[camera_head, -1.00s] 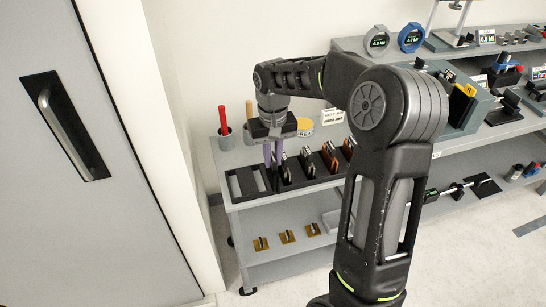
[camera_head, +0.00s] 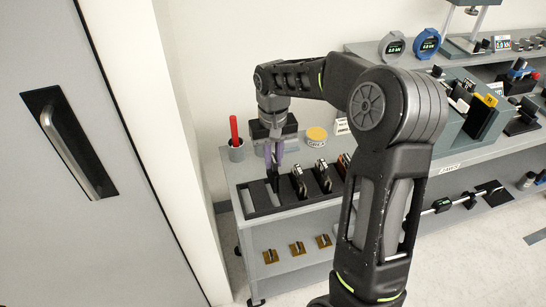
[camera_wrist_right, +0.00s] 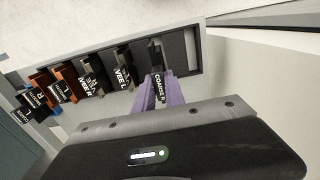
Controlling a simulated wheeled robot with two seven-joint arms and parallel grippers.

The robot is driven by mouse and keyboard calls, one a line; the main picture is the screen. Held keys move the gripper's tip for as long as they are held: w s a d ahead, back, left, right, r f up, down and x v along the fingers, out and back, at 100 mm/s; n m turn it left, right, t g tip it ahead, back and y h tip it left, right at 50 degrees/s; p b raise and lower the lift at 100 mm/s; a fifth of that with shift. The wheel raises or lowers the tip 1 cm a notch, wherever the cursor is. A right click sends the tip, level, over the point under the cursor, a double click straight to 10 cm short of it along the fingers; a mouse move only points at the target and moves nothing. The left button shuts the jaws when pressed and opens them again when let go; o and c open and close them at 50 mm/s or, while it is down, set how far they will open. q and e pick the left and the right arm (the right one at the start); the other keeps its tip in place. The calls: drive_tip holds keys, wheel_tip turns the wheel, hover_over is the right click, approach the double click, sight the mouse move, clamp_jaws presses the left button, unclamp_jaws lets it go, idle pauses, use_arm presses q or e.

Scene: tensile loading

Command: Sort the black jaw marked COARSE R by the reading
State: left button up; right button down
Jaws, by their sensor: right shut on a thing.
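The black jaw marked COARSE R (camera_wrist_right: 158,88) is between the purple fingers of my right gripper (camera_wrist_right: 166,92). The gripper is shut on it, and its label faces the wrist camera. In the head view my right gripper (camera_head: 274,158) points down over the left part of the black slotted rack (camera_head: 262,209). The dark jaw (camera_head: 274,181) shows below the fingers. Its lower end is at the rack, and I cannot tell whether it sits in a slot or just above one. The rack's end slot (camera_wrist_right: 192,47) is empty. My left gripper is not in view.
Other labelled jaws, including one marked VEE L (camera_wrist_right: 123,77), stand in the rack close beside the held one. A grey cup (camera_head: 236,151) with a red handle and a yellow-lidded tin (camera_head: 316,136) stand behind. A grey open-topped box (camera_head: 485,122) is at right.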

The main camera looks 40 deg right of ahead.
drive_tip(key=shift+f+b, duration=1)
drive_tip(key=shift+f, duration=0.55)
drive_tip(key=shift+f+b, duration=1.25)
drive_tip(key=shift+f, duration=0.7)
drive_tip(key=c, duration=1.3)
unclamp_jaws()
drive_tip(key=shift+s+f, duration=0.1)
